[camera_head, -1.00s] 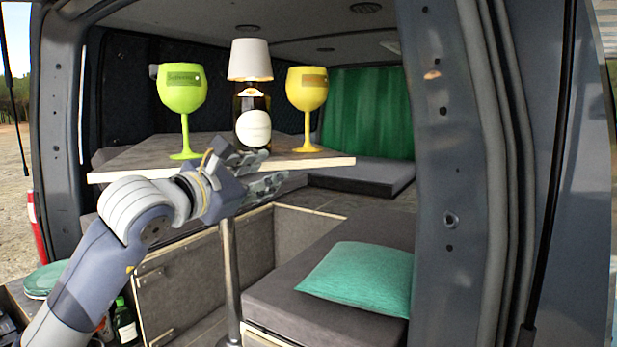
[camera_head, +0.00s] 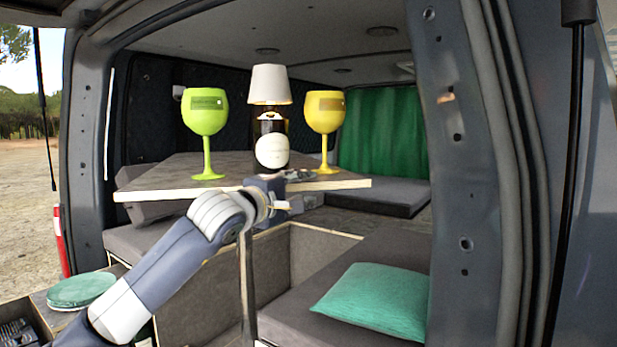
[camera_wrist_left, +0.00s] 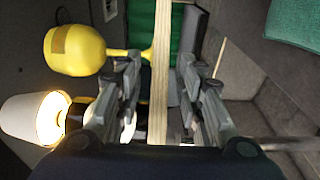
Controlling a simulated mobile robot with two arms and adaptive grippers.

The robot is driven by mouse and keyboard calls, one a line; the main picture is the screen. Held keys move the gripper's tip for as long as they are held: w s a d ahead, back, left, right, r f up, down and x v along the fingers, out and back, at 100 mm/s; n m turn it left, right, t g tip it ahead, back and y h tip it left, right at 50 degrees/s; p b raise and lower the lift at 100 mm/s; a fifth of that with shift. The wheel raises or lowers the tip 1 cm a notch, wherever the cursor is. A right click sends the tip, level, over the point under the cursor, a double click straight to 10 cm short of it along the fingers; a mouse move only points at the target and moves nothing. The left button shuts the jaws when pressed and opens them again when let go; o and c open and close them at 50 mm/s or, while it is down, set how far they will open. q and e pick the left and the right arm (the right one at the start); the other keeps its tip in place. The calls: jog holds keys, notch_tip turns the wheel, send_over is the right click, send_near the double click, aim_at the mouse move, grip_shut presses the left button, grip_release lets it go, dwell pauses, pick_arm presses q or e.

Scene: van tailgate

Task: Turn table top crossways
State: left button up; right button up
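The table top (camera_head: 150,190) is a grey-brown board with a pale front edge, on a single post (camera_head: 247,290) inside the van. A green goblet (camera_head: 206,125), a bottle lamp with a white shade (camera_head: 270,85) and a yellow goblet (camera_head: 325,115) stand upright on it. My left gripper (camera_head: 298,188) is at the front edge, right of its middle, one finger above the board and one below. In the left wrist view, the table edge (camera_wrist_left: 160,90) runs between the spread fingers (camera_wrist_left: 160,60), with narrow gaps showing beside it. My right gripper is out of view.
A bench with a green cushion (camera_head: 375,300) is at the lower right. A grey mattress (camera_head: 375,195) and green curtain (camera_head: 390,125) are behind. Green plates (camera_head: 82,290) sit at the lower left. The van's door pillar (camera_head: 455,170) stands at the right.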

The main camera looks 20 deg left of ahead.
pick_arm(q)
jog(key=shift+p+x, duration=0.55)
jog(key=shift+x, duration=1.25)
grip_shut()
